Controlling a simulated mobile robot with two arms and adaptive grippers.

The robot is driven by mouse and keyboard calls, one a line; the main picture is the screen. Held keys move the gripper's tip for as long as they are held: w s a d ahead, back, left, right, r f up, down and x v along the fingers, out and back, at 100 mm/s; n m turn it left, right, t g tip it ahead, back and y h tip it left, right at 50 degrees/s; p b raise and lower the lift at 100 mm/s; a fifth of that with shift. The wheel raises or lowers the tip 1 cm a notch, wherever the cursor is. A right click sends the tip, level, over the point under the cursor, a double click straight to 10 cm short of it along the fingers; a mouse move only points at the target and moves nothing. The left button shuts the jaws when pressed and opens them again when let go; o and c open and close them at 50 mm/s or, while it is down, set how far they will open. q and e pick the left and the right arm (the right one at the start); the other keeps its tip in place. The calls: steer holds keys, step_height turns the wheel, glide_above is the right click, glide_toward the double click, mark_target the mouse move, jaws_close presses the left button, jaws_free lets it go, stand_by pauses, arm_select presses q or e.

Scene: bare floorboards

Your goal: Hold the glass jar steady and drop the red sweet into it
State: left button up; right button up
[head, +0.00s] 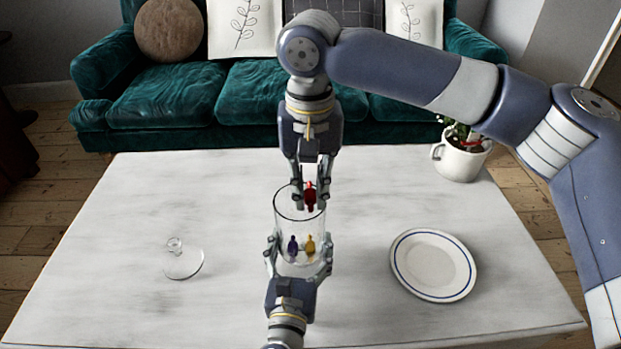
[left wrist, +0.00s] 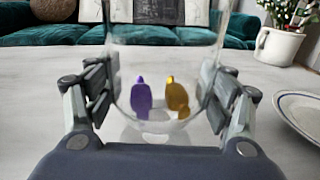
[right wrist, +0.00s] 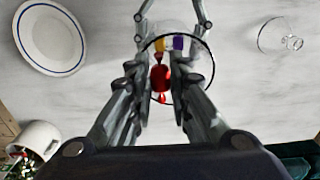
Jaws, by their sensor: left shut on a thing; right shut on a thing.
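The glass jar (head: 289,215) stands on the white table, open at the top, with a purple sweet (head: 292,245) and a yellow sweet (head: 310,244) inside at its bottom. My left gripper (head: 299,259) is shut around the jar's lower part, and its fingers show on both sides of the jar in the left wrist view. The red sweet (head: 310,197) is held by my right gripper (head: 311,200), upright at the jar's mouth. In the right wrist view the red sweet (right wrist: 160,78) shows inside the outline of the jar's rim.
A glass lid (head: 183,262) with a knob lies on the table at the left. A white plate with a blue ring (head: 433,264) lies at the right. A white mug with a plant (head: 460,160) stands at the back right. A green sofa is behind the table.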

steer(key=o, duration=0.8)
steer(key=shift+r, duration=0.1)
step_height(320, 180, up, 12)
steer(key=shift+f, duration=0.1)
